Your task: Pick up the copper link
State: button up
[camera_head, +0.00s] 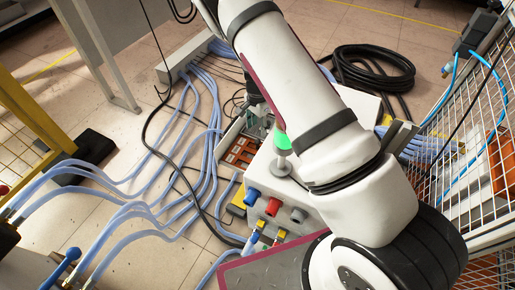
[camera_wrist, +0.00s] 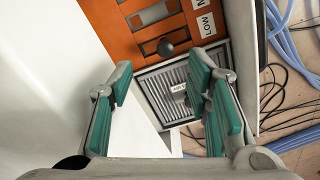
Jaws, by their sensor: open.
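My gripper (camera_wrist: 160,68) is open in the wrist view, with teal pads on both fingers and nothing visible between them. Beyond the fingers is an orange panel (camera_wrist: 137,41) with grey slots, a round black knob (camera_wrist: 166,47) and a "LOW" label (camera_wrist: 207,24). Below it is a grey slatted plate (camera_wrist: 157,92) with a small white label, partly covered by the right finger. I cannot pick out the copper link with certainty in either view. In the head view the orange panel (camera_head: 240,152) shows beside the white machine, and my arm hides most of the gripper.
Blue hoses (camera_head: 205,130) and black cables cover the floor to the left. A wire mesh fence (camera_head: 470,150) stands at the right. A yellow frame (camera_head: 35,115) stands at the left.

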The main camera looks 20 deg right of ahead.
aim_at(258, 141)
notch_tip(258, 141, down, 6)
jog(key=shift+r+b, duration=0.15)
jog(key=shift+b, duration=0.65)
jog(key=shift+w+d+f+b, duration=0.15)
jog(key=shift+f+b, duration=0.3)
jog(key=shift+f, duration=0.4)
jog(key=shift+w+a+f+b, duration=0.1)
jog(key=shift+w+f+b, duration=0.1)
jog(key=shift+f+b, duration=0.5)
jog(key=shift+w+d+f+b, duration=0.15)
jog(key=shift+f+b, duration=0.1)
jog(key=shift+f, duration=0.8)
jog(key=shift+c, duration=0.4)
grip_shut()
